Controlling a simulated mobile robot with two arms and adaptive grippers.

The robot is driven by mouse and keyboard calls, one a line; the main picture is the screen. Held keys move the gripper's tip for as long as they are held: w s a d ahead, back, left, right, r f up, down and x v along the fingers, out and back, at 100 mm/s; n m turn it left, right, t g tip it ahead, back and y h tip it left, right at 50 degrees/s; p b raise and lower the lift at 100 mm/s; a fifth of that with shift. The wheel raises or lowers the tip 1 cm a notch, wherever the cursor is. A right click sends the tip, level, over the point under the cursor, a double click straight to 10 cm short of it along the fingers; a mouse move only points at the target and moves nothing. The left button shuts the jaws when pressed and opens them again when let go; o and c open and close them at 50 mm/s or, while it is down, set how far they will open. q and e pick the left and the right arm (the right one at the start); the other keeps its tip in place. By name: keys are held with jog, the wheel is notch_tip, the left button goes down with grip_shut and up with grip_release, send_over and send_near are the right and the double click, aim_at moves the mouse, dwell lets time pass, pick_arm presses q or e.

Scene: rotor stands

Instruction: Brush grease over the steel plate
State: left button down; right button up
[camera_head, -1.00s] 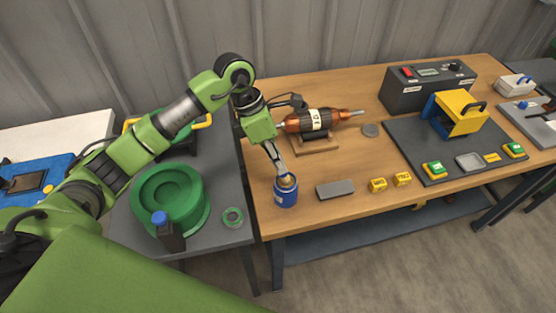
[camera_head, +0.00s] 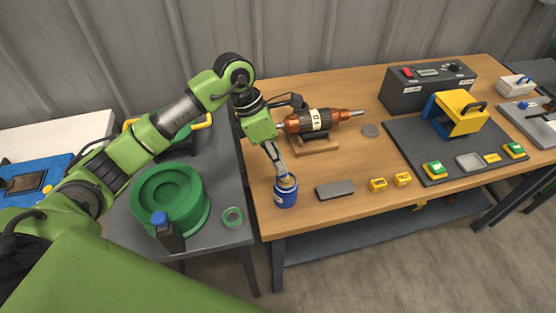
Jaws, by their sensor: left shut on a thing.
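A blue can (camera_head: 286,196) with a white mark stands upright near the front left edge of the wooden table. My left gripper (camera_head: 281,169) points down into its mouth, shut on what looks like a brush (camera_head: 288,181). Only a small tan part of it shows at the can's opening; its lower end is hidden in the can. The steel plate (camera_head: 335,189), a flat dark grey bar, lies on the table just right of the can, apart from it. My right gripper is not in view.
A copper rotor (camera_head: 312,121) on a wooden stand sits behind the can. Small yellow blocks (camera_head: 378,184) lie right of the plate. A dark mat (camera_head: 405,145) holds a yellow-and-blue device (camera_head: 458,112). A green round fixture (camera_head: 172,196) stands on the grey side table.

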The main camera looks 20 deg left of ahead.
pick_arm(q)
jog(key=shift+r+p, duration=0.55)
jog(key=shift+r, duration=0.35)
jog(key=shift+r+p, duration=1.25)
jog(key=shift+r, duration=1.3)
